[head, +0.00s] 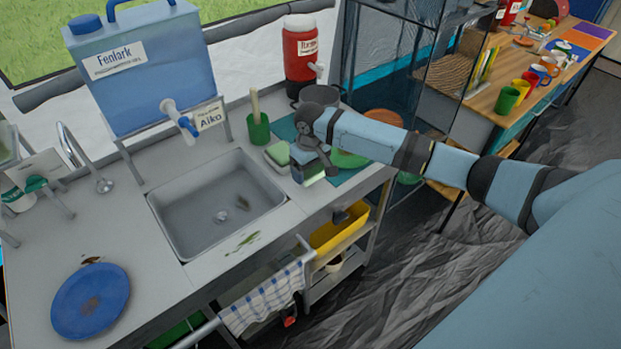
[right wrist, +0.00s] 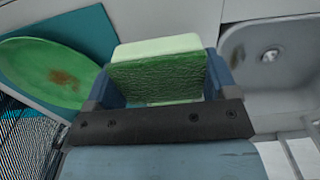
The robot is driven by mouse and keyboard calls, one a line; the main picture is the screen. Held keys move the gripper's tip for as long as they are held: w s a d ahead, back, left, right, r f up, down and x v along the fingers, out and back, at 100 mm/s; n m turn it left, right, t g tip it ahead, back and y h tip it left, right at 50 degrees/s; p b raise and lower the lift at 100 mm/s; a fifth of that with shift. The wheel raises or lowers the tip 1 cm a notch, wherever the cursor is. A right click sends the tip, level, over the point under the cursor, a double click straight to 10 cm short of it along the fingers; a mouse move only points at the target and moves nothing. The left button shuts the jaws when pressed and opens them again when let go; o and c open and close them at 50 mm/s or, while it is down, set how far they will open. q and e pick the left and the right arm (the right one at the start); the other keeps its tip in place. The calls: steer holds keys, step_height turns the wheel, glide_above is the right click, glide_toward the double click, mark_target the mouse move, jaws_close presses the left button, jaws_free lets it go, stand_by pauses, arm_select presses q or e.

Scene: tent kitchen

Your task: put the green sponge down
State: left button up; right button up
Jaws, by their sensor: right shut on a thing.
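The green sponge (right wrist: 157,78) is held between the fingers of my right gripper (right wrist: 160,88) in the right wrist view. It has a pale green side and a darker, rough green side. In the head view my right gripper (head: 312,170) is over the counter strip right of the sink, and a bit of green shows below it. Whether the sponge touches the counter cannot be told. My left gripper is not in view.
The sink (head: 215,208) is left of my right gripper. A stained green plate (right wrist: 48,72) lies on a teal mat (right wrist: 95,32) on the other side. A pale green block (head: 278,154) and a green brush cup (head: 258,130) stand close behind.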

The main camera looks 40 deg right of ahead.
mark_target(311, 179)
step_height(311, 179, down, 4)
steer(key=shift+r, duration=0.1)
steer(key=o, duration=0.8)
steer(key=shift+c, duration=0.2)
step_height(311, 179, up, 12)
steer(key=shift+r, duration=0.1)
stand_by(0.4)
